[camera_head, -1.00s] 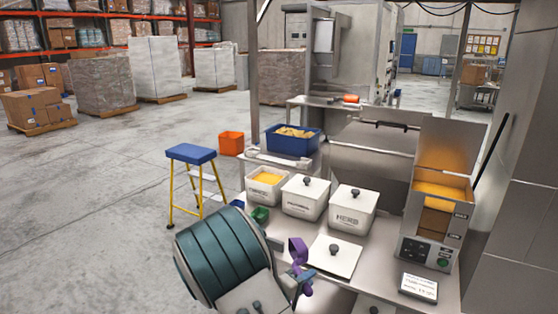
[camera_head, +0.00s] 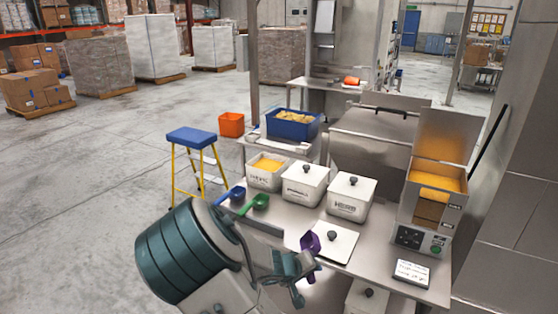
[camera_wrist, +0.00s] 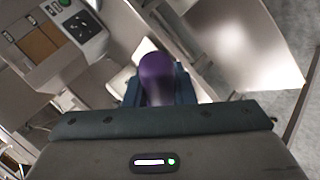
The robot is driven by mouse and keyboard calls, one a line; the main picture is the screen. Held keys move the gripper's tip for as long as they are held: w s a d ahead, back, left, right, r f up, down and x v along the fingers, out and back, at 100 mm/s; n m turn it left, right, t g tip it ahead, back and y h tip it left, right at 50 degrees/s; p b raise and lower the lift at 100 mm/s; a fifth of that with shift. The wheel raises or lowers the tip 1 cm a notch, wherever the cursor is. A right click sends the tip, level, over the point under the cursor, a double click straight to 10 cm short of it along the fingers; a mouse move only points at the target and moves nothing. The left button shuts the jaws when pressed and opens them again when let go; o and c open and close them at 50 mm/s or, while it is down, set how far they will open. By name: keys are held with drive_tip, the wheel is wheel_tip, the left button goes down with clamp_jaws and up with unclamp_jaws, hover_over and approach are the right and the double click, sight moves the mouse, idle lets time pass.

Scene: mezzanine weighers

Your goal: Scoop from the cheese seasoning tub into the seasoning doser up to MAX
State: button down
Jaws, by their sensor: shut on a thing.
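My gripper (camera_head: 290,268) is shut on a purple scoop (camera_head: 310,243), held over the front of the steel bench. The scoop also shows between the jaws in the wrist view (camera_wrist: 155,75); its contents cannot be made out. The open white tub (camera_head: 266,184) with orange-yellow powder, apparently the cheese seasoning, stands at the bench's back left, beyond my gripper. Its label is too small to read. The seasoning doser (camera_head: 418,216) stands at the right, lid raised, with orange powder and a brown front panel. Its side marks are unreadable. It also shows in the wrist view (camera_wrist: 78,25).
Two lidded white tubs (camera_head: 303,187) (camera_head: 347,202) stand between the open tub and the doser. A blue scoop (camera_head: 237,193) and a green scoop (camera_head: 261,201) lie at the left. A loose white lid (camera_head: 338,252) and a small display (camera_head: 411,273) lie in front. A blue-topped step stool (camera_head: 191,138) stands left.

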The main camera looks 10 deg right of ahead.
drive_tip(key=w+a+r+y, duration=0.1)
drive_tip(key=w+r+y, duration=0.2)
drive_tip(key=w, duration=0.3)
drive_tip(key=w+a+r+y, duration=0.1)
drive_tip(key=w+r+y, duration=0.2)
drive_tip(key=w, duration=0.3)
drive_tip(key=shift+w+a+n+y, duration=0.15)
drive_tip(key=shift+w+n+y, duration=0.15)
drive_tip(key=shift+n, duration=0.1)
